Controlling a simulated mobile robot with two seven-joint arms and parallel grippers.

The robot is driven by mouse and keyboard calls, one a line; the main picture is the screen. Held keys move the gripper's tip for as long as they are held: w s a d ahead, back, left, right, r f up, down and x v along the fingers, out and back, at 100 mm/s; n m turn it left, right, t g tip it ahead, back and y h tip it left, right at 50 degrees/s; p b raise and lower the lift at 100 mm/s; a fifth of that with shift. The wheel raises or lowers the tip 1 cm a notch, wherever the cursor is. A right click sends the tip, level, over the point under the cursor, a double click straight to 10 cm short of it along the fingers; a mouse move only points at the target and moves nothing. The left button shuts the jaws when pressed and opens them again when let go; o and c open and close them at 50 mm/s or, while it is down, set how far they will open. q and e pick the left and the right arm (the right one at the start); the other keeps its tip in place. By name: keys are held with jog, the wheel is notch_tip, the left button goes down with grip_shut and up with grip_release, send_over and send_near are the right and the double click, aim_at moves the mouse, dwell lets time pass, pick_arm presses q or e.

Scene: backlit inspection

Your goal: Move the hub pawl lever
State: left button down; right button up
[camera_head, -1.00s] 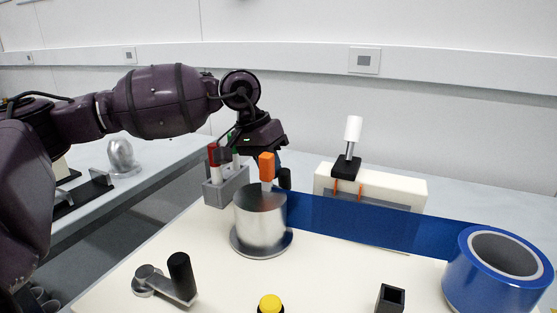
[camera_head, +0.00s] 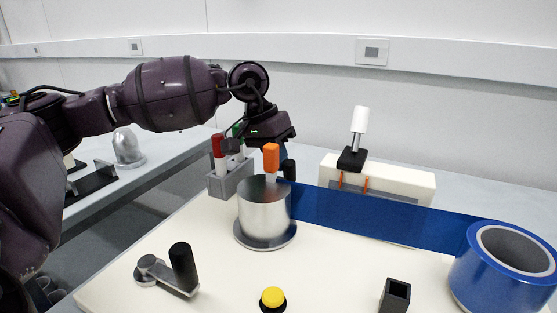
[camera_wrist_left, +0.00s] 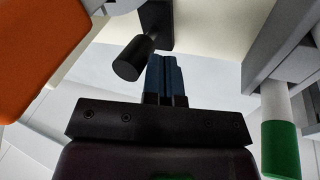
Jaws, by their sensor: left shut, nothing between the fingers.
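The silver hub (camera_head: 264,212) stands on its round flange on the cream table. An upright orange-tipped lever (camera_head: 271,158) rises from its top on a pale stem, and its orange part fills the upper left of the left wrist view (camera_wrist_left: 38,50). A short black knob (camera_head: 289,168) shows at the hub's back right; it is also in the wrist view (camera_wrist_left: 133,58). I cannot tell which of these is the pawl lever. My left gripper (camera_head: 284,156) is behind the orange tip, partly hidden by it. Its blue fingers (camera_wrist_left: 167,75) are shut and empty beside the black knob. My right gripper is not in view.
A grey holder (camera_head: 231,180) with red and green capped pieces stands behind left of the hub. A blue strip (camera_head: 385,217) runs right to the blue roll (camera_head: 500,275). A crank (camera_head: 181,268), yellow button (camera_head: 272,297) and black square socket (camera_head: 396,294) stand in front.

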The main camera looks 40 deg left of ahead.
pick_arm(q)
jog(key=shift+w+f, duration=0.15)
jog(key=shift+w, duration=0.1)
